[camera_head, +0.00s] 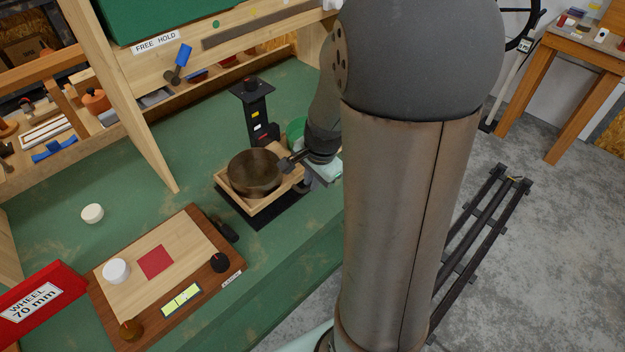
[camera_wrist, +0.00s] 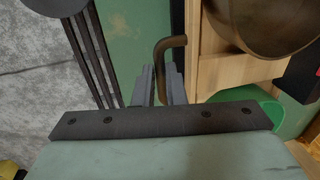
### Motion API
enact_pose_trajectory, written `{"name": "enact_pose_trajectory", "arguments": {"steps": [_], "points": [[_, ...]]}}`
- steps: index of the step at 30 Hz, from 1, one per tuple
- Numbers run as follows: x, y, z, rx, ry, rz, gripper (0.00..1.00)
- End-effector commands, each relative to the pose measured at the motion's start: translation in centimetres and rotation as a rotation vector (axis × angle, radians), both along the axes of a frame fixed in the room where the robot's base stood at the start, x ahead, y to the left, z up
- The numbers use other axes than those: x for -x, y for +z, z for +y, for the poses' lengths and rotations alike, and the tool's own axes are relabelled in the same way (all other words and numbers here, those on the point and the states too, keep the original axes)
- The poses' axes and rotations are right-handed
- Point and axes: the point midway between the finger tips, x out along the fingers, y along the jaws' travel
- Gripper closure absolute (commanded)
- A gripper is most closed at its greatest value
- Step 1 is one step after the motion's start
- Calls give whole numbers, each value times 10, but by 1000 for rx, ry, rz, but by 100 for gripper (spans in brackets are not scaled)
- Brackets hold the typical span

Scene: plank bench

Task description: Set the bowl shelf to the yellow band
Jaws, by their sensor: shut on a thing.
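The bowl shelf (camera_head: 262,207) is a pale wooden tray on the green bench, with a brown bowl (camera_head: 250,178) sitting in it. Behind it stands a black post (camera_head: 262,105) with small coloured bands, a yellow band (camera_head: 255,114) near the upper part and white and red marks lower down. The shelf sits low, below the yellow band. My gripper (camera_head: 290,163) is at the shelf's right side. In the wrist view my gripper (camera_wrist: 160,85) is shut on a bent brown handle (camera_wrist: 172,43) beside the wooden shelf (camera_wrist: 212,72). The bowl (camera_wrist: 265,22) shows there too.
A green container (camera_head: 296,130) stands close behind the shelf, partly hidden by my arm. Bench is clear left of the post.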

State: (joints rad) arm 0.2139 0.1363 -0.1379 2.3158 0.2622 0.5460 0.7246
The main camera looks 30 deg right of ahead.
Motion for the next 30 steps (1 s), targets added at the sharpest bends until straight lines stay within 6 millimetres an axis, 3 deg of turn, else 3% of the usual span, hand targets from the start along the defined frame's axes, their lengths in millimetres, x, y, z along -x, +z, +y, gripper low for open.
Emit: {"name": "enact_pose_trajectory", "arguments": {"steps": [2,3,11,16,20,30], "points": [[0,-1,0,1,1,-1,100],[0,-1,0,1,1,0,80],[0,-1,0,1,1,0,80],[1,10,-1,1,2,-4,80],[5,33,-2,3,1,-7,80],[22,114,-7,3,1,-7,80]]}}
